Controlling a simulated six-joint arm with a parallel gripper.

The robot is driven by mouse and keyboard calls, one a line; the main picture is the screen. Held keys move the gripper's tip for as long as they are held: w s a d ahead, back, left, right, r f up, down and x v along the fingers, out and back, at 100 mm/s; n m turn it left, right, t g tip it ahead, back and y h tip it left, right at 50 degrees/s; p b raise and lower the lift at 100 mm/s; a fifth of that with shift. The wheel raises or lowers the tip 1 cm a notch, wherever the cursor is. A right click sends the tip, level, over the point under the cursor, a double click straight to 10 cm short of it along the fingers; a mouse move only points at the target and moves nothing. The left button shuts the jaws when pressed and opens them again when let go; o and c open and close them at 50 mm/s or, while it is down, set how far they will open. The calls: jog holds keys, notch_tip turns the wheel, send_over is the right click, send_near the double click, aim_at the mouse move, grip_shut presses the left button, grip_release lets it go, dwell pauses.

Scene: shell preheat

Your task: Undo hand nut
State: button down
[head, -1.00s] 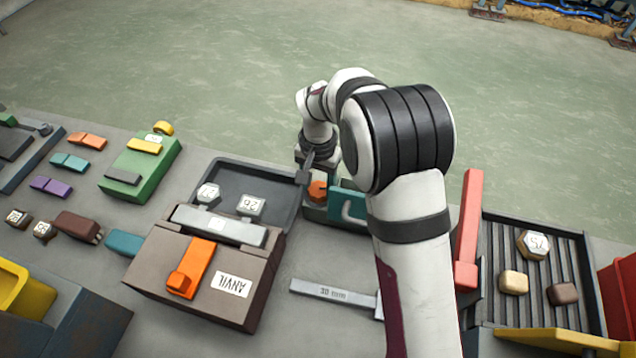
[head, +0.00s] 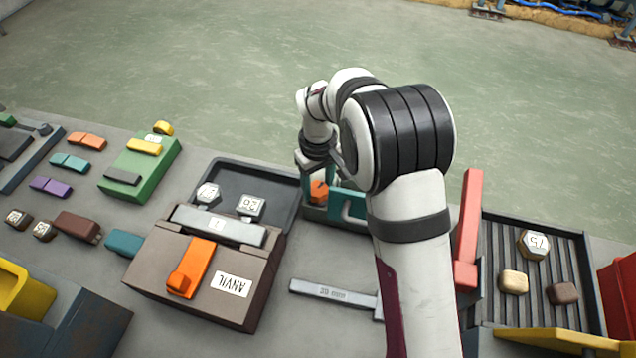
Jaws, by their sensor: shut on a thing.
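An orange knob (head: 319,193), which looks like the hand nut, sits at the left part of a teal clamp-like fixture (head: 335,210) at the table's back edge. My gripper (head: 318,178) points down over the orange knob and is shut on it. The fingertips are small and partly hidden, so their exact contact is hard to see. My own arm covers the right part of the fixture.
A dark tray (head: 225,172) with numbered pieces lies left of the fixture, behind the brown anvil block (head: 205,285). A grey 30 mm gauge (head: 330,292) lies in front. A red bar (head: 468,230) and ribbed tray (head: 500,235) stand right.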

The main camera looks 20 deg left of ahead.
aim_at(318, 189)
jog(key=shift+n, duration=2.2)
jog(key=c, duration=0.5)
grip_release()
jog(key=shift+r, duration=0.1)
notch_tip(318, 189, up, 16)
jog(key=shift+f, duration=0.15)
